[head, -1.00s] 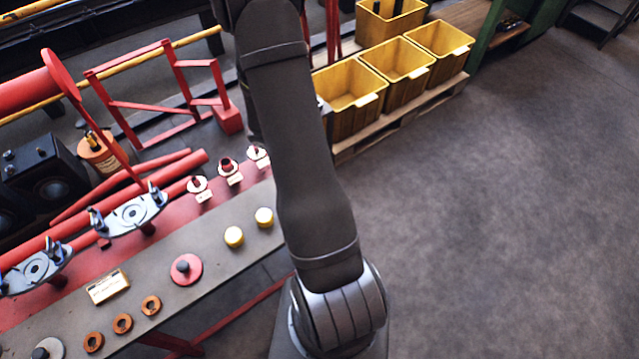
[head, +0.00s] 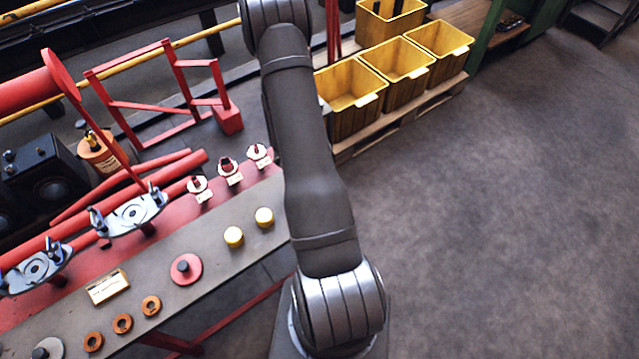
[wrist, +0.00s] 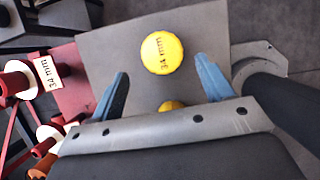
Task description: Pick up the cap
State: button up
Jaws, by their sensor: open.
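A second yellow cap (wrist: 172,106) is mostly hidden behind the edge of my gripper's body. My gripper (wrist: 161,68) is open, with its blue fingers apart and nothing held. In the head view my arm shows, but my gripper is out of sight.
Several red-and-white fittings with tags (head: 229,170) stand along the bench's back side. A red disc with a dark knob (head: 186,268), orange rings (head: 122,323) and a yellow-framed label (head: 108,287) lie left of the caps. Yellow bins (head: 352,96) stand on a pallet behind.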

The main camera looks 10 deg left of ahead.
jog(key=shift+d+x, duration=0.15)
jog(key=shift+x, duration=1.15)
jog(key=shift+d+x, duration=0.2)
jog(key=shift+x, duration=1.05)
jog(key=shift+w+r, duration=0.1)
jog(key=shift+r, duration=0.05)
jog(key=c, duration=1)
jog(key=shift+r, duration=0.15)
jog(key=shift+r, duration=0.6)
jog(key=r, duration=0.1)
jog(key=d+r, duration=0.1)
jog(key=r, duration=0.1)
jog(key=shift+r, duration=0.15)
jog(key=s+d+r, duration=0.1)
jog(key=d+r, duration=0.1)
jog(key=d, duration=0.1)
jog(key=s+d+r, duration=0.1)
jog(key=d+r, duration=0.1)
jog(key=d, duration=0.1)
jog(key=s+d+r, duration=0.2)
jog(key=d, duration=0.2)
jog(key=shift+r, duration=0.1)
